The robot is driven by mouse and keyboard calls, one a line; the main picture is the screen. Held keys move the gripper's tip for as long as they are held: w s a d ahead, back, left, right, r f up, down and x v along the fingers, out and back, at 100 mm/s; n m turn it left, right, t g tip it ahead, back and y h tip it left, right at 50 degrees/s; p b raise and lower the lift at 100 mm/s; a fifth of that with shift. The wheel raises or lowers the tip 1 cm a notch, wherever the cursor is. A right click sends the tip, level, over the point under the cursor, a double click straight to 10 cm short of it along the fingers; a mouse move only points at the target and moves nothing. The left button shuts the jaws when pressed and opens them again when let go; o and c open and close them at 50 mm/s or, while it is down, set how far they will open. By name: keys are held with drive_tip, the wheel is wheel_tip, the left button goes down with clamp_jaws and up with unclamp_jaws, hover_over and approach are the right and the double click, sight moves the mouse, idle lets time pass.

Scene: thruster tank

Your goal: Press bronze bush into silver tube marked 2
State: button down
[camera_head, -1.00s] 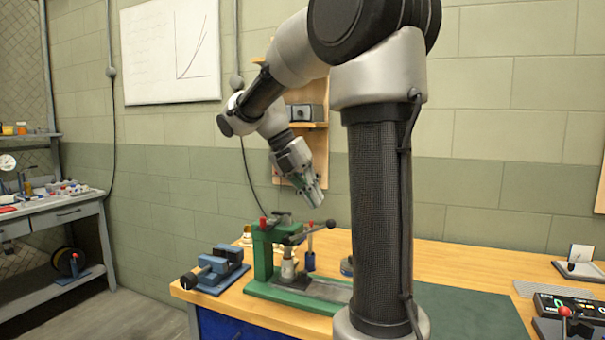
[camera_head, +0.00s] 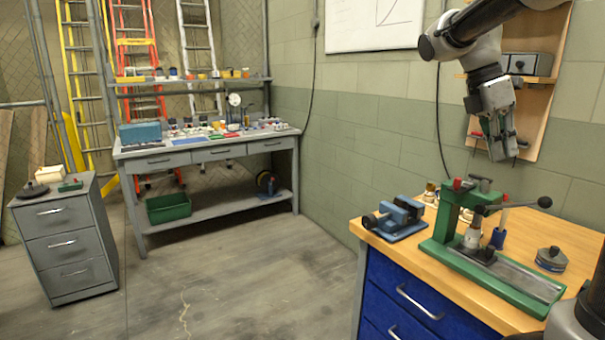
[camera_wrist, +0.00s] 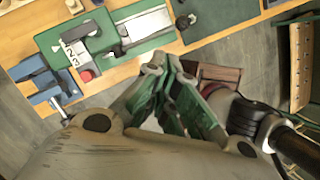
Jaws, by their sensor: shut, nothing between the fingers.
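My gripper (camera_head: 502,156) is shut and empty, raised above the bench against the wall; its fingers also show in the wrist view (camera_wrist: 167,66). Below it stands a green lever press (camera_head: 447,217) with a red knob and a black-knobbed lever. A small silver cylinder (camera_head: 473,237) stands upright under the press ram; I cannot read a mark on it or tell whether it is the tube marked 2. Small brass-coloured pieces (camera_head: 431,190) sit behind the press, too small to identify as the bush. In the wrist view, a white plate (camera_wrist: 75,51) on the press reads 1, 2, 3.
A blue vise (camera_head: 395,219) stands left of the press. A blue-based upright piece (camera_head: 499,232) is beside the cylinder, and a grey round pot (camera_head: 551,259) is at the right. A grey workbench (camera_head: 215,150) and drawer cabinet (camera_head: 66,240) stand left, with open floor between.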

drive_tip(key=s+a+f+m+t+y, duration=0.2)
drive_tip(key=s+a+f+m+t, duration=0.1)
drive_tip(key=s+m, duration=0.5)
drive_tip(key=s+a+f+m+t+y, duration=0.1)
drive_tip(key=s+a+f+m+t, duration=0.2)
drive_tip(key=s+f+m, duration=0.3)
drive_tip(key=s+m, duration=0.2)
drive_tip(key=s, duration=0.1)
drive_tip(key=shift+a+f+m+y, duration=0.25)
drive_tip(key=shift+m+y, duration=0.05)
drive_tip(key=shift+y, duration=0.1)
drive_tip(key=shift+d, duration=0.1)
